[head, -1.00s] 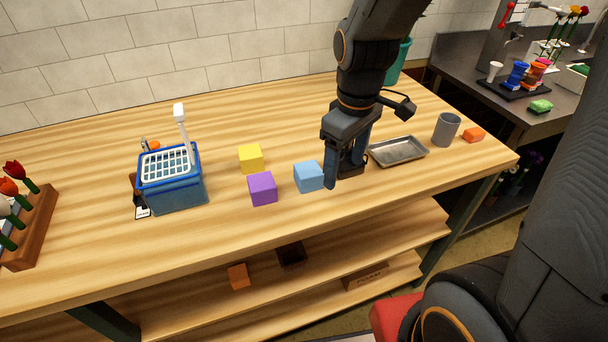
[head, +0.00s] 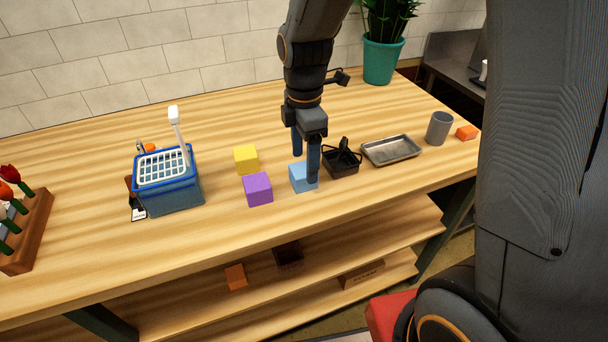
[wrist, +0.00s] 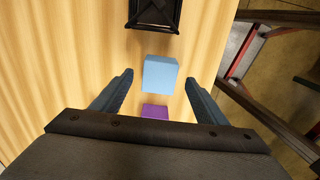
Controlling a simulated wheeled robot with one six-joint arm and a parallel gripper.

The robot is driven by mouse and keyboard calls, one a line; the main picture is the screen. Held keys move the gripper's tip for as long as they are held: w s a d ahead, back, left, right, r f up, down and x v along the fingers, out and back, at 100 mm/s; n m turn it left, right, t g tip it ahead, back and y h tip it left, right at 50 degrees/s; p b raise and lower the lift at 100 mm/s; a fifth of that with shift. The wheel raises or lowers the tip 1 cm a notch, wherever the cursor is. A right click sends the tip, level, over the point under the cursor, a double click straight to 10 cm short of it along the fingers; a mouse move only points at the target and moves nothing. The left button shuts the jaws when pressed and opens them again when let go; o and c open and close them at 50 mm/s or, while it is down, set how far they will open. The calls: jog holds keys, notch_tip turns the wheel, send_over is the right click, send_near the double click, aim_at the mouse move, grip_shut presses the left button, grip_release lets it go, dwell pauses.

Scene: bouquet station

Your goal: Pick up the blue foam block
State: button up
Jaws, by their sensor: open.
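The light blue foam block (head: 299,178) sits on the wooden table, just right of the purple block (head: 258,189) in the head view. My gripper (head: 305,168) is open, with its fingers pointing down at the blue block; one finger hides part of the block's right side. In the wrist view the blue block (wrist: 160,75) lies ahead of and between my two spread fingertips (wrist: 158,82), with nothing held. The purple block (wrist: 155,113) shows nearer, between the fingers. Whether a finger touches the blue block cannot be told.
A yellow block (head: 246,159) stands behind the purple one. A blue basket (head: 170,190) stands left. The table's front edge is near.

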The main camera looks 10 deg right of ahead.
aim_at(303, 169)
jog(key=shift+a+f+p, duration=0.15)
jog(key=shift+f+p, duration=0.4)
jog(key=shift+f, duration=1.55)
jog(key=shift+c, duration=0.4)
jog(key=c, duration=1)
